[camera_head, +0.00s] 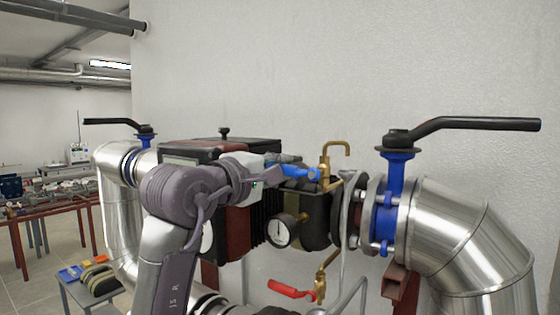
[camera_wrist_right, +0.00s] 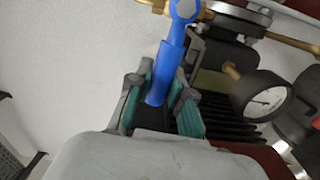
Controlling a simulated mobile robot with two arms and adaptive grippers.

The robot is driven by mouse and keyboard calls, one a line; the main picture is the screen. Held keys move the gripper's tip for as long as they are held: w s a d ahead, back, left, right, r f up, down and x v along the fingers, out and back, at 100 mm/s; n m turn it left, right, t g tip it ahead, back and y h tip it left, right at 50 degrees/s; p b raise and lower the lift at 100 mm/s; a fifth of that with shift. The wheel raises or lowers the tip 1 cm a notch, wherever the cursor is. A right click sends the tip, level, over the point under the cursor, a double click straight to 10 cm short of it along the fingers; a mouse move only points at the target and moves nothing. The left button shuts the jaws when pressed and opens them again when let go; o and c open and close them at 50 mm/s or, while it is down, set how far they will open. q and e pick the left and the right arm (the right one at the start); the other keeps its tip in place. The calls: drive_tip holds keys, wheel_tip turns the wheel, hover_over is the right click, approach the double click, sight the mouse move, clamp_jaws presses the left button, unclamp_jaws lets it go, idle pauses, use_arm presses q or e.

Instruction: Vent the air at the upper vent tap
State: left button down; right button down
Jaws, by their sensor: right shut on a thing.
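The upper vent tap (camera_head: 326,165) is brass with a bent spout, at the upper right of the plate exchanger. Its blue lever handle (camera_head: 302,173) points left toward my right gripper (camera_head: 282,169). In the right wrist view the blue handle (camera_wrist_right: 173,58) runs down between the two teal-padded fingers of my right gripper (camera_wrist_right: 162,92), which are shut on it. Part of the brass tap (camera_wrist_right: 210,10) shows at the top there. My right arm hides part of the exchanger in the head view. My left gripper is not in view.
A pressure gauge (camera_head: 281,231) sits below the tap, and a lower brass tap has a red handle (camera_head: 290,290). Large valves with black levers (camera_head: 480,124) stand on both sides on silver pipes (camera_head: 470,235). A cluttered bench (camera_head: 60,205) is far left. The wall above is clear.

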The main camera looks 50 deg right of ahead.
drive_tip(key=shift+f+n, duration=0.25)
drive_tip(key=shift+n, duration=0.25)
drive_tip(key=shift+f, duration=0.1)
drive_tip(key=c, duration=1)
unclamp_jaws()
drive_tip(key=shift+d, duration=0.1)
wheel_tip(320, 180, up, 10)
drive_tip(key=shift+f, duration=0.15)
drive_tip(key=shift+w, duration=0.1)
drive_tip(key=shift+c, duration=0.4)
